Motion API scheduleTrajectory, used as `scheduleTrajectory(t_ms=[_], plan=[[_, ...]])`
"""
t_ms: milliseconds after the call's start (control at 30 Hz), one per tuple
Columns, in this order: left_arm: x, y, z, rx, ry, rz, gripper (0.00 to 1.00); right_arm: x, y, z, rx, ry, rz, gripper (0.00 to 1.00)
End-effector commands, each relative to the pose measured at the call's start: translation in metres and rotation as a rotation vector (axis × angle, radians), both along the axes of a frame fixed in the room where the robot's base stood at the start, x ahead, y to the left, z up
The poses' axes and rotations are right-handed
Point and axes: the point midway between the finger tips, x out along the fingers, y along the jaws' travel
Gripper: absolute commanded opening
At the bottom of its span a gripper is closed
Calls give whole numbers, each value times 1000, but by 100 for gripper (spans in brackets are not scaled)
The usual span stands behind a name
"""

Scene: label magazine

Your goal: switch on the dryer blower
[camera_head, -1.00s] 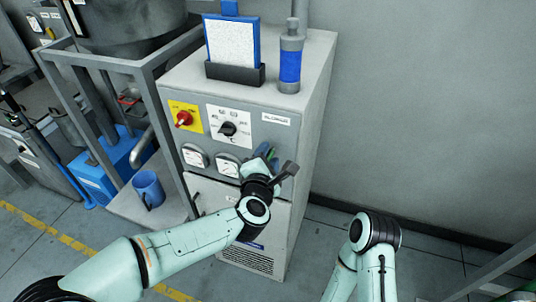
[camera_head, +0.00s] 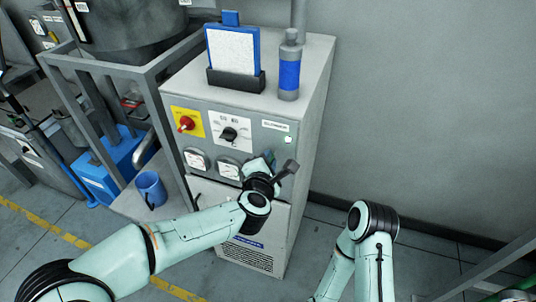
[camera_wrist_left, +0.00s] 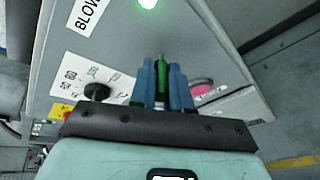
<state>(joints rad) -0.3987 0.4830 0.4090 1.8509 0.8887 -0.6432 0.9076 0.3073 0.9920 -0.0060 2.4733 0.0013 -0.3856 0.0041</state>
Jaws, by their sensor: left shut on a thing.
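The dryer's grey control cabinet (camera_head: 312,150) stands in the middle of the head view. My left gripper (camera_head: 270,156) is at its front panel, right of the gauges and below the blower label (camera_head: 275,126). In the left wrist view, its blue fingers (camera_wrist_left: 162,65) are shut on a narrow green switch (camera_wrist_left: 161,75). A lamp (camera_head: 288,140) near the label is lit; it glows green in the left wrist view (camera_wrist_left: 148,3). The switch's contact with the panel is hard to see. My right gripper is out of view.
A red knob on a yellow plate (camera_head: 186,123), a black dial (camera_head: 229,134) and two gauges (camera_head: 196,160) are left of the gripper. A red button (camera_wrist_left: 202,87) is beside the fingers. A bottle (camera_head: 289,70) and clipboard (camera_head: 232,48) stand on top.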

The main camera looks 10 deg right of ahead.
Motion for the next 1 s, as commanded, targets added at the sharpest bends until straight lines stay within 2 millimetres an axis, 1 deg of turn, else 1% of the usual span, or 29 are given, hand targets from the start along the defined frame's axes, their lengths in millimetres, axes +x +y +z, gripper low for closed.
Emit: scheduleTrajectory(t_ms=[33, 100, 200, 300, 600, 1000], plan=[[3, -2, 12, 16, 15, -4, 0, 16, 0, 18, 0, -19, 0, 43], [3, -2, 14, 38, 47, -3, 0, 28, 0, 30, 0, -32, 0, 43], [4, -3, 14, 69, 96, -4, 0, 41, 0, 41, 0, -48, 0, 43], [4, -3, 14, 99, 144, -2, 0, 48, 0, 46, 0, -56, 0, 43], [5, -4, 15, 174, 264, 1, 0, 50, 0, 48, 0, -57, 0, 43], [6, -5, 18, 223, 328, -2, 0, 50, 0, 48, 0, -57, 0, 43]])
